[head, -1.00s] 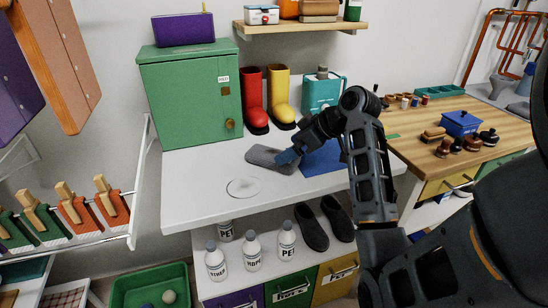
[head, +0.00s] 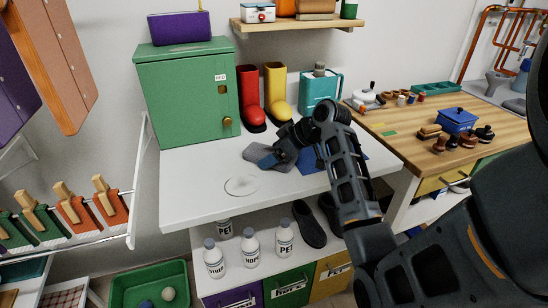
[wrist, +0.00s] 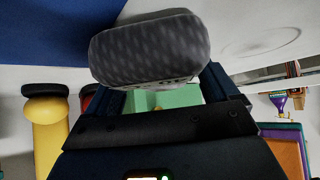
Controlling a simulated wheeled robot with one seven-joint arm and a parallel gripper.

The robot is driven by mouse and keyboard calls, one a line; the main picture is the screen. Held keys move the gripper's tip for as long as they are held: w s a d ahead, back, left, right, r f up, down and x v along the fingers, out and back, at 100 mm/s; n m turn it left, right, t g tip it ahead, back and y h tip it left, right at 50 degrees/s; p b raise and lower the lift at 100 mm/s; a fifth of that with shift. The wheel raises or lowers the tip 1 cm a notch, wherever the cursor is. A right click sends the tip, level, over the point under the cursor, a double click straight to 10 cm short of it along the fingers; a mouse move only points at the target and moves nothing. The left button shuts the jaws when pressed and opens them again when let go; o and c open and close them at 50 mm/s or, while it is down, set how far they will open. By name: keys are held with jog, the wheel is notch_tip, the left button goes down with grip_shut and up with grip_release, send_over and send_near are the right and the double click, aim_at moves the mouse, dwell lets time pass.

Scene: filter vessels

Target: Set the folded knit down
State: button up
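The folded knit (head: 254,154) is a dark grey, rounded bundle. In the head view it shows at the middle of the white worktop, between the clear disc and the blue mat. My gripper (head: 269,160) is right at the knit, with one finger in front of it. In the wrist view the knit (wrist: 150,45) fills the upper middle and covers part of the left finger. The fingers of my gripper (wrist: 168,92) stand well apart there. Whether they press on the knit, and whether it rests fully on the worktop, is hard to see.
The clear disc (head: 242,186) lies on the white worktop (head: 195,195) in front of the knit. The blue mat (head: 308,162) is just right. The green cabinet (head: 185,95), red boots (head: 253,117) and yellow boots (head: 281,108) stand behind. The worktop's front left is bare.

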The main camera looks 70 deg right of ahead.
jog(key=c, duration=0.6)
jog(key=shift+o, duration=0.2)
jog(key=shift+r, duration=0.2)
